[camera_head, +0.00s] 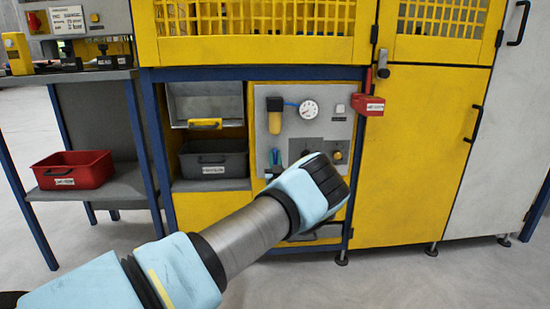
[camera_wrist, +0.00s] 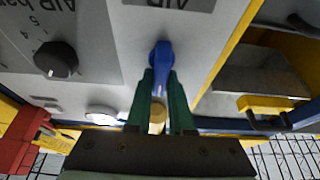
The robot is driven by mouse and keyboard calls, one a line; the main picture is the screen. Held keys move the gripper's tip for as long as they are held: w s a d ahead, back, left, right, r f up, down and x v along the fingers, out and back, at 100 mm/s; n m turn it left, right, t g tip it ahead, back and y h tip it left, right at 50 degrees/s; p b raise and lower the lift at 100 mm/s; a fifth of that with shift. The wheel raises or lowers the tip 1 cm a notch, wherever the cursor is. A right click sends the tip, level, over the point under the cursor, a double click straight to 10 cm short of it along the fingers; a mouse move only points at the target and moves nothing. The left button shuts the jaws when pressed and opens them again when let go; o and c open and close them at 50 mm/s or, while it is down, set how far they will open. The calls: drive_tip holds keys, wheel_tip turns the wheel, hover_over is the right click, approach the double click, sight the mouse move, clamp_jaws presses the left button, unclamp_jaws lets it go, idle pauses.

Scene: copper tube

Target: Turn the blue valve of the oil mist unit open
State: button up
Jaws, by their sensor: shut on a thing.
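The blue valve (camera_wrist: 162,56) sits on the grey oil mist panel (camera_wrist: 215,45), its handle pointing toward my gripper in the wrist view. My gripper (camera_wrist: 163,78) has its two green fingers on either side of the handle, shut on it. In the head view my wrist covers the lower part of the panel (camera_head: 330,128). A small teal-blue shape shows left of my wrist there, too small to separate finger from valve. A black knob (camera_wrist: 56,60) is on the panel left of the valve in the wrist view.
A pressure gauge (camera_head: 308,109) and a yellow-bowled filter (camera_head: 275,118) are above my wrist. A red box (camera_head: 368,105) juts out at the panel's upper right. A drawer bin (camera_head: 213,160) stands to the left. The floor in front is clear.

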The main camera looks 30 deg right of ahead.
clamp_jaws()
drive_tip(key=shift+f+n+y+b, duration=0.1)
drive_tip(key=shift+n+y+b, duration=0.25)
drive_tip(key=shift+n, duration=0.15)
drive_tip(key=n, duration=0.1)
drive_tip(key=n+y+b, duration=0.1)
drive_tip(key=n, duration=0.1)
drive_tip(key=shift+w+a+t+y+b, duration=0.1)
drive_tip(key=shift+a+t+y+b, duration=0.05)
drive_tip(key=shift+t+y+b, duration=0.2)
drive_tip(key=n+y+b, duration=0.1)
drive_tip(key=n+b, duration=0.1)
drive_tip(key=n, duration=0.2)
drive_tip(key=n+y+b, duration=0.2)
drive_tip(key=n, duration=0.2)
drive_tip(key=shift+a+f+n+y, duration=0.1)
drive_tip(key=shift+a+n+y, duration=0.05)
drive_tip(key=shift+n+y, duration=0.15)
drive_tip(key=shift+a+f+n+g+y+b, duration=0.1)
drive_tip(key=shift+n+g+y+b, duration=0.4)
drive_tip(key=shift+n, duration=1.15)
drive_tip(key=shift+d+f+n+g+y+b, duration=0.1)
drive_tip(key=shift+n+g+y+b, duration=0.4)
drive_tip(key=shift+n, duration=1.1)
drive_tip(key=shift+a+f+n+g+y+b, duration=0.15)
drive_tip(key=shift+n+g+b, duration=0.55)
drive_tip(key=shift+n, duration=0.95)
